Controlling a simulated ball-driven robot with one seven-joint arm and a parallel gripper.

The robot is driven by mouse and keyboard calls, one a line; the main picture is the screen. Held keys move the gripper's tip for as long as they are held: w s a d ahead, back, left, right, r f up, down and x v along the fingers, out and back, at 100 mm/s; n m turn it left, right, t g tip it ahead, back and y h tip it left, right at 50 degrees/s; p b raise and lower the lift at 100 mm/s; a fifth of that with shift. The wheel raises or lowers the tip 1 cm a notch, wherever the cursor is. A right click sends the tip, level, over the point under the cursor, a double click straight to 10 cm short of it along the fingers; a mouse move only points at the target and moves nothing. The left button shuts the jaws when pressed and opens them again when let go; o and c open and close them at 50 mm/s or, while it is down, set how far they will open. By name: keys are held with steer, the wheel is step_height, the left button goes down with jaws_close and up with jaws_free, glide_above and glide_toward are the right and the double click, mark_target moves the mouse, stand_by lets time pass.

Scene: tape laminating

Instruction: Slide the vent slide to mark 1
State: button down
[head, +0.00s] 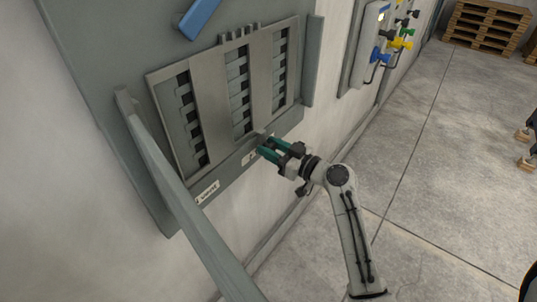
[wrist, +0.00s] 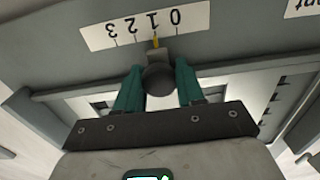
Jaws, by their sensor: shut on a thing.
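The vent slide's dark round knob (wrist: 158,80) sits between the teal fingers of my gripper (wrist: 159,67) in the wrist view. The gripper is shut on the knob. A yellow pointer (wrist: 156,41) above the knob points at the white scale (wrist: 145,25), which reads 3, 2, 1, 0 upside down. The pointer stands at or very near mark 1. In the head view my gripper (head: 268,147) is at the lower edge of the grey vent panel (head: 210,95), with its fingers hiding the knob. Dark gaps show between the vent's slats.
A long grey bar (head: 185,200) sticks out at the panel's left. A blue handle (head: 198,17) is above. A box with coloured valves (head: 378,52) is farther along the wall, and wooden pallets (head: 487,25) stand at the back. The floor on the right is mostly clear.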

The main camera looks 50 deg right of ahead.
steer(key=shift+r, duration=0.1)
steer(key=c, duration=0.8)
jaws_free()
steer(key=s+b, duration=0.1)
steer(key=s, duration=0.4)
steer(key=s+b, duration=0.2)
steer(key=s, duration=0.3)
steer(key=shift+s+d, duration=0.2)
steer(key=shift+s, duration=0.2)
